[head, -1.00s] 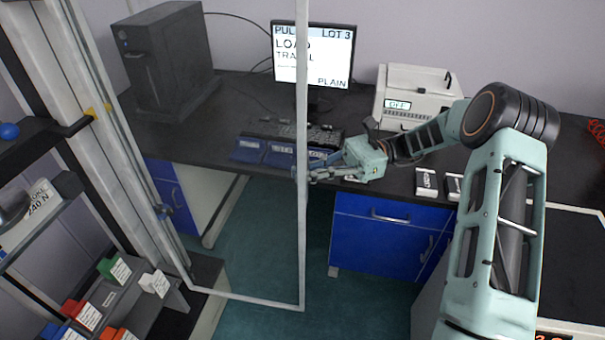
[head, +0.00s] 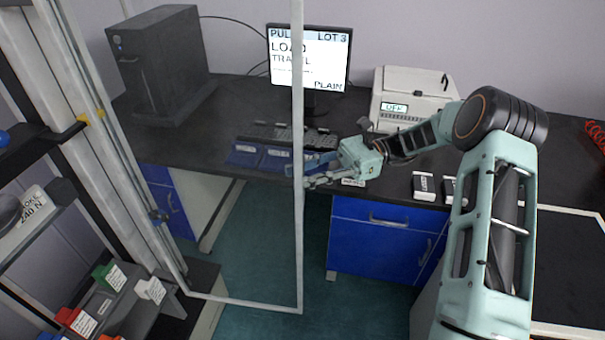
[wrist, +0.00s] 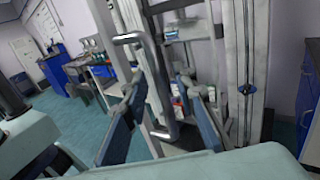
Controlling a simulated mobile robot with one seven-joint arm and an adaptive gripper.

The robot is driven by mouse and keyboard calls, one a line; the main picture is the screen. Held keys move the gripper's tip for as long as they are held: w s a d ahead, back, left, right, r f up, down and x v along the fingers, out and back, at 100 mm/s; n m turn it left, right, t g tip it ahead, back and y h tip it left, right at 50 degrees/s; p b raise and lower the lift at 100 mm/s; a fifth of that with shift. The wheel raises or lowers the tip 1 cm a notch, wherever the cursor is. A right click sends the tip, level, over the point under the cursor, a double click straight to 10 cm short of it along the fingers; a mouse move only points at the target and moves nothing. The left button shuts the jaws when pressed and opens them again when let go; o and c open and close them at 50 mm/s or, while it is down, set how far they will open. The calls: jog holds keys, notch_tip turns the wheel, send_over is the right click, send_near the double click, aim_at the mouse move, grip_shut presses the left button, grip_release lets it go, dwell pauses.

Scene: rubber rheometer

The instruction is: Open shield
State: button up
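The shield is a clear panel in a thin pale frame (head: 298,235), in the head view. It stands swung out from the tall machine column (head: 85,110) on the left, where its other edge meets the column. My gripper (head: 308,182) is at the shield's free upright edge, about mid-height. In the wrist view, my gripper's two blue-grey fingers (wrist: 162,122) are spread apart, with a grey D-shaped handle (wrist: 130,38) and its upright bar ahead and between them. I cannot tell whether a finger touches the handle or frame. Nothing is clamped.
Behind the shield is a black desk (head: 225,110) with a computer tower (head: 160,65), a monitor (head: 318,55), a keyboard (head: 290,135) and a white instrument (head: 410,95). A shelf with coloured blocks (head: 110,275) stands lower left. Floor below the shield is clear.

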jog(key=v, duration=1.2)
jog(key=shift+f, duration=0.1)
